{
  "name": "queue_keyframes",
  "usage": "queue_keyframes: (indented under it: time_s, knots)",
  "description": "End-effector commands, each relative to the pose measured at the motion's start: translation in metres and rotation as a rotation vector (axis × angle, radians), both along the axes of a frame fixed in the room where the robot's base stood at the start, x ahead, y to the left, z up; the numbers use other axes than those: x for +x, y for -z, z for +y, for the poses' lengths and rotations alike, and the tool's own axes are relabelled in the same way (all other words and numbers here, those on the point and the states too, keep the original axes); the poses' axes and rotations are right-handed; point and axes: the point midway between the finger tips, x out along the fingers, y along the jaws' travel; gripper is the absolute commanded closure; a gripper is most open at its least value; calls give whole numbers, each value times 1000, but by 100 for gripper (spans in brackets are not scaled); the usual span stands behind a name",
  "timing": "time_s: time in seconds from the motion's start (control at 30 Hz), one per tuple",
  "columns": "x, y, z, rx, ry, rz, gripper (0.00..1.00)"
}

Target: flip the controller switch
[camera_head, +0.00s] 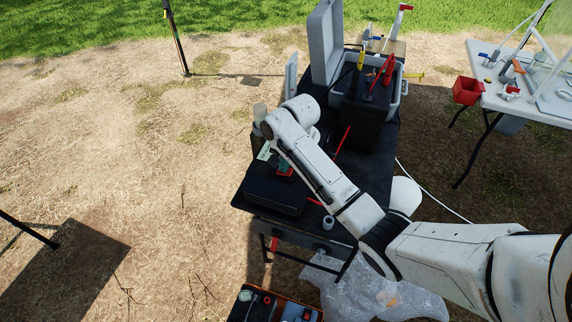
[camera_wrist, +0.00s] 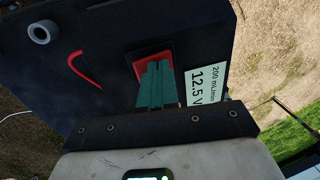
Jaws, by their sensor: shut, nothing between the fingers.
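The controller is a black box (camera_head: 272,192) on the black table, with a white label (camera_wrist: 205,84) reading 200 mL/min and 12.5 V. Its red switch (camera_wrist: 150,52) shows in the wrist view just beyond my fingertips, and red also shows beside the arm in the head view (camera_head: 287,171). My gripper (camera_wrist: 155,68) has green fingers, shut and empty, pointing at the red switch and covering its lower middle. Whether the fingertips touch it, and which way the switch is set, I cannot tell. In the head view my arm hides most of the gripper.
A small grey ring (camera_head: 328,222) lies near the controller. A white table (camera_head: 535,103) with a red bin (camera_head: 467,91) stands right.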

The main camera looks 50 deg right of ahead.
Motion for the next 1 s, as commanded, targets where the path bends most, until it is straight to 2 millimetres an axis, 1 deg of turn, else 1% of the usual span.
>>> queue_keyframes:
  time_s: [0.23,0.6,0.87,1.0]
  knots:
    - [-2,0,0,1,-1,0,100]
    - [-15,-2,-4,0,-2,1,100]
    - [-15,-2,-5,0,-2,0,100]
    - [-15,-6,-5,0,-2,0,100]
